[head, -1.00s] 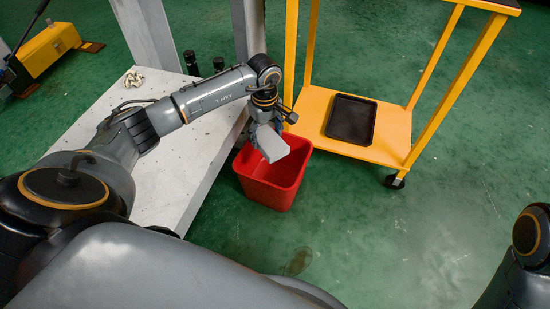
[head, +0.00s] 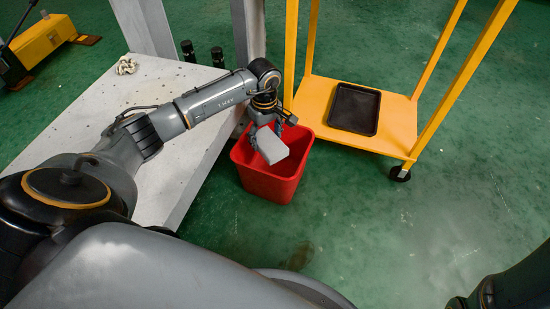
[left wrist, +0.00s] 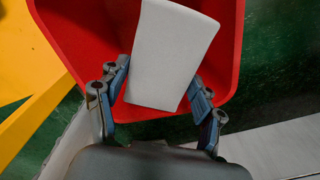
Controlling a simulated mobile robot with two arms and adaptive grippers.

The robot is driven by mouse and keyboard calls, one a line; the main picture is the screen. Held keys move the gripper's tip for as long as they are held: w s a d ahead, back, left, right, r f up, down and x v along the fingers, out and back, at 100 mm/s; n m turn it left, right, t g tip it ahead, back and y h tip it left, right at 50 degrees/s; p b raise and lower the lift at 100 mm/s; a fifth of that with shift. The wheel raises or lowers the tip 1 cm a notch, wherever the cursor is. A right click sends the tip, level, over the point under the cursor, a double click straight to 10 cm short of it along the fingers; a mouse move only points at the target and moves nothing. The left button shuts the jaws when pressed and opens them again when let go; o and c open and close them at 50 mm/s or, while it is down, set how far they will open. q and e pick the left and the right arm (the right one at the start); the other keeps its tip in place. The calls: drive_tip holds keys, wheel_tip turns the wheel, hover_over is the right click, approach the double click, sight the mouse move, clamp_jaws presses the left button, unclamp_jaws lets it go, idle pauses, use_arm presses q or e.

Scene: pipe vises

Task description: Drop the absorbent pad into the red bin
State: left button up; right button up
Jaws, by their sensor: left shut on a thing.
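The absorbent pad (head: 271,146) is a light grey flat block held in my left gripper (head: 264,136). In the left wrist view the pad (left wrist: 170,55) sits between the two blue-grey fingers of my left gripper (left wrist: 160,98), tilted slightly. The red bin (head: 268,183) stands on the floor right below, open at the top. In the left wrist view the red bin (left wrist: 90,35) lies behind the pad, which covers part of its opening. The bin's contents are mostly hidden. My right gripper is not in view.
A light grey workbench (head: 175,110) is close left of the bin, with a small pale crumpled item (head: 126,66) on it. A yellow cart (head: 395,135) with a black tray (head: 354,109) stands right of the bin. Green floor in front is clear.

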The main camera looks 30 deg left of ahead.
use_arm(q)
drive_tip(key=o, duration=1.1)
wheel_tip(320, 180, up, 12)
